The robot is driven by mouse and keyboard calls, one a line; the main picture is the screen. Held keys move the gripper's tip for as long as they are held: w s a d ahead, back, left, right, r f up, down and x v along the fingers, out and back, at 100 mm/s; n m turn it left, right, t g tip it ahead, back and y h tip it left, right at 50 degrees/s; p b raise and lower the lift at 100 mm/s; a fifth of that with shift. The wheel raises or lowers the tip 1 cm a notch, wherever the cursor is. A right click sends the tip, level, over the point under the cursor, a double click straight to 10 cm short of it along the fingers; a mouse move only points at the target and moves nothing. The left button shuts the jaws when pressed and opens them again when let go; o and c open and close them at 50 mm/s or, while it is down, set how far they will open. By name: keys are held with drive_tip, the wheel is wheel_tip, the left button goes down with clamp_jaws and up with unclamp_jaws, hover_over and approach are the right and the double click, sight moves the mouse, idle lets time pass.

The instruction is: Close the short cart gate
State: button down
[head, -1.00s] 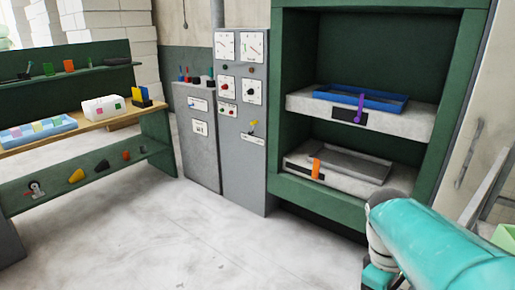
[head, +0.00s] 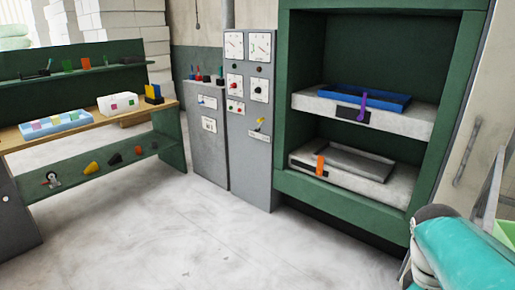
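No cart gate can be made out in the head view. At the right edge a slanted grey metal frame (head: 489,188) stands with a light green piece (head: 505,233) beside it; I cannot tell whether these belong to the cart. My teal arm fills the lower right corner and covers part of that area. My gripper is outside the picture, so its fingers do not show.
A green press (head: 282,100) holds a blue tray (head: 367,99) above a grey tray (head: 345,161). Grey gauge cabinets (head: 249,165) stand beside it. A green workbench (head: 172,140) with a wooden top is at left. The concrete floor (head: 200,235) between is clear.

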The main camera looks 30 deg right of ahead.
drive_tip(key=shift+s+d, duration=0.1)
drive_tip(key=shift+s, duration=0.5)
